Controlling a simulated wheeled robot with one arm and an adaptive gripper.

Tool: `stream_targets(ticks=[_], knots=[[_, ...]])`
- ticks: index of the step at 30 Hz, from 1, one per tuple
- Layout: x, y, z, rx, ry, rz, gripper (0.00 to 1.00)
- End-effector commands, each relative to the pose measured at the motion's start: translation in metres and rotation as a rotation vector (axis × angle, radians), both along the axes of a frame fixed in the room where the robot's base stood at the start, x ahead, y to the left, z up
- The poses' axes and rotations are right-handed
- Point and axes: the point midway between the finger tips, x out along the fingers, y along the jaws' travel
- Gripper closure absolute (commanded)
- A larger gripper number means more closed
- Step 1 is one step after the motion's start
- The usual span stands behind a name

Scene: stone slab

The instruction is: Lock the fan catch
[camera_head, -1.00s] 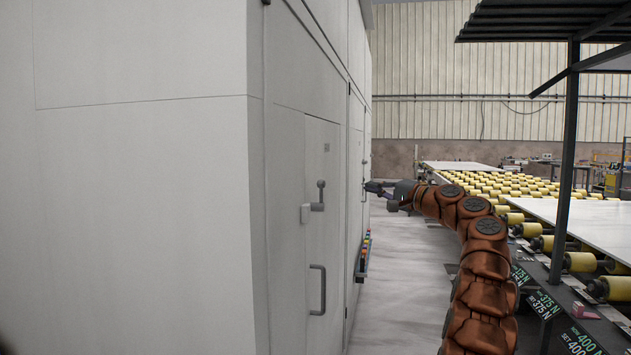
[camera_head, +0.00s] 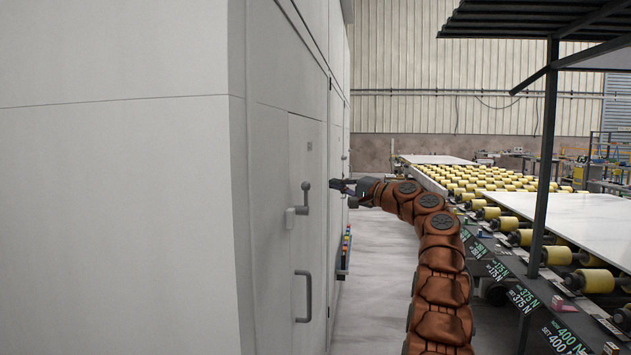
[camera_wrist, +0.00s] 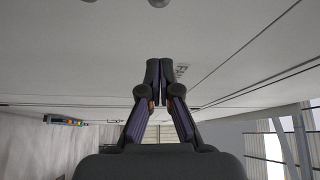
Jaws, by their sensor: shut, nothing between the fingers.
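A grey catch (camera_head: 305,197) with a ball-ended lever is on the narrow door of the tall white cabinet (camera_head: 120,200). Its lever stands upright, knob at the top. A small label (camera_head: 309,145), unreadable here, sits above it. My gripper (camera_head: 335,184) is to the right of the catch in the picture, apart from it. In the wrist view my gripper's fingers (camera_wrist: 159,64) are shut together and empty, in front of the white panel. A partly hidden label (camera_wrist: 182,71), seemingly starting "FA", shows beside the fingertips. A dark rounded part (camera_wrist: 158,3) is cut off by the top edge.
A grey pull handle (camera_head: 306,296) is below the catch. A strip of coloured buttons (camera_head: 345,250) juts from the cabinet further along. A roller conveyor (camera_head: 500,205) with pale slabs and a dark post (camera_head: 545,160) stand on the right. The floor (camera_head: 370,280) between is clear.

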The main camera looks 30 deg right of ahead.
Motion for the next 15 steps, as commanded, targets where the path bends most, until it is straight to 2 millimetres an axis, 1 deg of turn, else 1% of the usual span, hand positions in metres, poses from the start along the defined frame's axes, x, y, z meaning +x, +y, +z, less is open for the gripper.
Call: stream_targets(ticks=[1, 3, 7, 15], knots=[[0.007, 0.001, 0.005, 0.000, 0.002, -0.001, 1.00], [0.017, 0.005, 0.007, 0.001, 0.000, -0.001, 1.00], [0.030, 0.010, 0.010, 0.001, -0.002, -0.002, 1.00], [0.053, 0.017, 0.009, 0.003, 0.001, -0.002, 1.00]])
